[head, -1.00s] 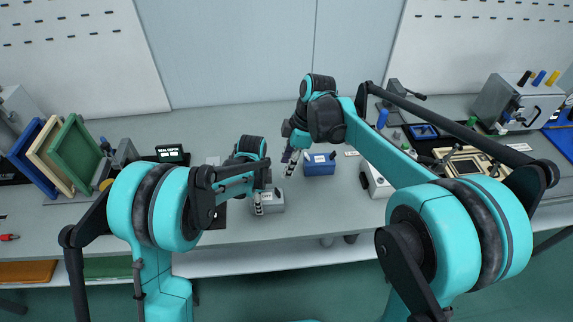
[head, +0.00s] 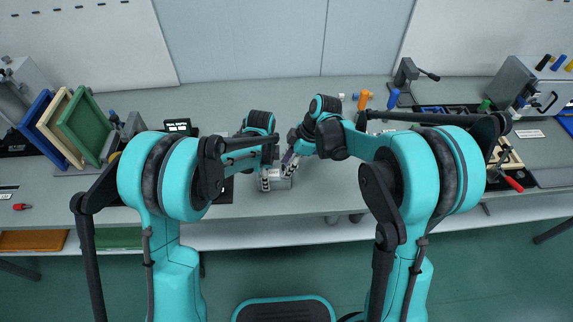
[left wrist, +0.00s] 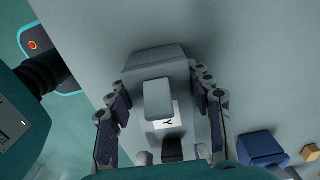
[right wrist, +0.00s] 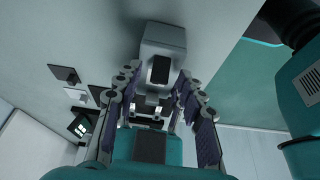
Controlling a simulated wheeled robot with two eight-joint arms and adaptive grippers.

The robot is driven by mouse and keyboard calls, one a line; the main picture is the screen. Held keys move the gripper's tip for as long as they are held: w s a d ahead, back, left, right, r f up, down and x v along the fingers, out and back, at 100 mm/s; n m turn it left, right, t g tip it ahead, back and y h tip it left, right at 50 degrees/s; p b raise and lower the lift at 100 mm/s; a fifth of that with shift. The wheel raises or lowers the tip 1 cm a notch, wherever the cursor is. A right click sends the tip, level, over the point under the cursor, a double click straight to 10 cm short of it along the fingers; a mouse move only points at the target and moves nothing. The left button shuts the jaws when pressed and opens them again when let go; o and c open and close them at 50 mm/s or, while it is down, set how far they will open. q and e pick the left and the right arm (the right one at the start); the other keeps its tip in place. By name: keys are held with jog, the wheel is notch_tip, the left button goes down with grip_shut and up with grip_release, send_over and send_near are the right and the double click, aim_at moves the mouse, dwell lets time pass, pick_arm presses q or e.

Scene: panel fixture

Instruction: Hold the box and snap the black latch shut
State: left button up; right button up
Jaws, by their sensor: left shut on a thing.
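The small grey box (head: 282,184) stands near the front of the bench. In the left wrist view the box (left wrist: 155,62) sits between the fingers of my left gripper (left wrist: 160,105), which is shut on it; a white label and a dark piece show there. In the right wrist view a black rectangle (right wrist: 160,69), apparently the latch, shows on the grey box (right wrist: 163,36). My right gripper (right wrist: 157,82) is open, its fingers spread at the near side of the box. In the head view the right gripper (head: 290,163) is over the box's right part; contact cannot be told.
A blue box (left wrist: 262,148) stands near the grey box. Upright coloured frames (head: 70,128) and a small dark display (head: 177,126) are at left. A toggle clamp (head: 408,75) and a grey machine (head: 535,88) are at right.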

jog(key=shift+a+f, duration=0.15)
jog(key=shift+f, duration=0.15)
grip_shut()
jog(key=shift+a+h, duration=0.25)
jog(key=shift+h, duration=0.55)
grip_release()
